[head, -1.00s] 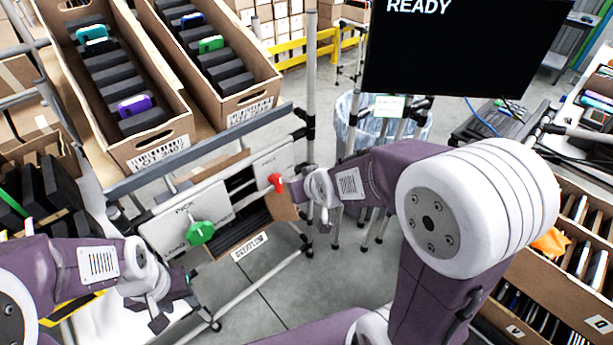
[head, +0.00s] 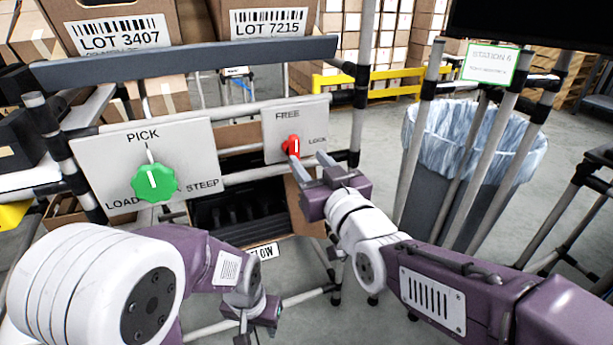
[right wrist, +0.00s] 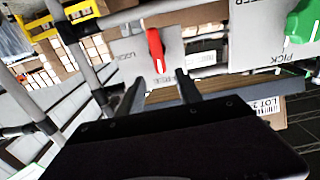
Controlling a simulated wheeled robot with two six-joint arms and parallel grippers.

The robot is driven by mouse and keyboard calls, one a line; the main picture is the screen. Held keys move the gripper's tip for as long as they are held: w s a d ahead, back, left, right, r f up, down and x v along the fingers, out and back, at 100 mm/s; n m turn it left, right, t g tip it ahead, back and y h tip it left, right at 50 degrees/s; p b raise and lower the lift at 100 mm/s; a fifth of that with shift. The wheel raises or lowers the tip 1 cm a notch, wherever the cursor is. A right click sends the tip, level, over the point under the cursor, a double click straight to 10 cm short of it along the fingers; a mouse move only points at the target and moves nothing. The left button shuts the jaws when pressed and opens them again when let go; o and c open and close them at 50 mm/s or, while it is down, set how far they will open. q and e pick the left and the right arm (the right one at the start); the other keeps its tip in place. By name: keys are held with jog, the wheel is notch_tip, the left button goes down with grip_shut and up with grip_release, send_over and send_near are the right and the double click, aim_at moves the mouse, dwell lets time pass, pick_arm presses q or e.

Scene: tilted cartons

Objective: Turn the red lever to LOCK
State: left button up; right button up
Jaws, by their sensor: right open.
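The red lever (head: 291,146) sits on a small white plate (head: 314,121) marked FREE at the top and LOCK at the right. Its white mark points up toward FREE. My right gripper (head: 306,157) is open just below and right of the lever in the head view. In the right wrist view, upside down, the lever (right wrist: 155,48) stands beyond the gap between my open fingers (right wrist: 160,88), apart from them as far as I can tell. My left gripper (head: 257,320) hangs low at the bottom centre, away from the lever; its finger gap is unclear.
A green knob (head: 154,183) on a larger plate (head: 92,160) marked PICK, LOAD and STEEP is left of the lever. A grey rail (head: 190,62) runs above the plates. A bin with a clear liner (head: 477,137) and metal posts stand at the right.

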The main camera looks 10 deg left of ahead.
aim_at(296, 146)
jog(key=b+x, duration=0.2)
jog(key=x, duration=0.7)
jog(key=shift+f, duration=0.1)
grip_shut()
